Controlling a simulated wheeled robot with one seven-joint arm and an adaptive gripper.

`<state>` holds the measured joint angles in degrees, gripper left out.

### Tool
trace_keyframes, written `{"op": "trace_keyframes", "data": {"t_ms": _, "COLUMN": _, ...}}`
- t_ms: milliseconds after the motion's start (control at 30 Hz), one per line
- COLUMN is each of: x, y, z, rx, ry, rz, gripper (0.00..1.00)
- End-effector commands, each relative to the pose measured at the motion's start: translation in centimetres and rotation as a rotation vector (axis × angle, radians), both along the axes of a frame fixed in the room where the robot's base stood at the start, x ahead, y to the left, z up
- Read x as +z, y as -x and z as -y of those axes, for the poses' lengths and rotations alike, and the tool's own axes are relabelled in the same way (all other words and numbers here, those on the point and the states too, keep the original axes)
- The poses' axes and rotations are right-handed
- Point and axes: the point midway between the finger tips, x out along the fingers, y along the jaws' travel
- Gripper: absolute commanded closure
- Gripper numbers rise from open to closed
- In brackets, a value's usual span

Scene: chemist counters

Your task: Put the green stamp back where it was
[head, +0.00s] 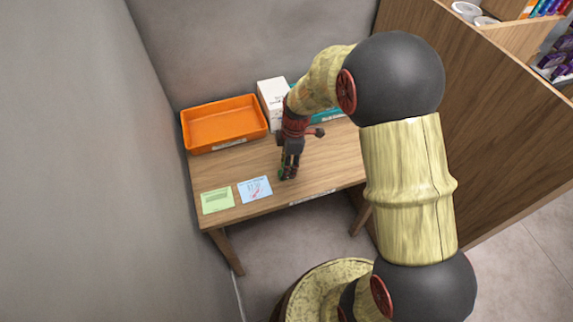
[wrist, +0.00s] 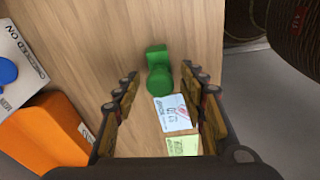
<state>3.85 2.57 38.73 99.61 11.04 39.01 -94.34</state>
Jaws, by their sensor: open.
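The green stamp (wrist: 157,70) is on the wooden table, ahead of my open fingers in the wrist view. Its round knob is towards me and its squarish end farther off; I cannot tell for sure whether it stands upright. My gripper (wrist: 160,75) is open, with a finger on each side of the line to the stamp and nothing clearly held. In the head view my gripper (head: 288,172) is low over the table's front part, and only a sliver of green shows beside it. The stamp is otherwise hidden there.
A light blue card (head: 254,189) and a green card (head: 217,200) lie at the table's front left. An orange tray (head: 187,133) and a white box (head: 272,102) stand at the back. A teal tray (head: 330,117) is partly behind my arm. A wooden partition (head: 480,130) rises on the right.

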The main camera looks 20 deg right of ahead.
Motion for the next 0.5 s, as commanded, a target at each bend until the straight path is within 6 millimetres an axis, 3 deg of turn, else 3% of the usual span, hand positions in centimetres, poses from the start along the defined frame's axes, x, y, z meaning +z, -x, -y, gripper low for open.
{"op": "trace_keyframes", "data": {"t_ms": 500, "x": 9.8, "y": 0.1, "z": 1.2, "rx": -0.001, "ry": 0.0, "rz": 0.003, "gripper": 0.58}}
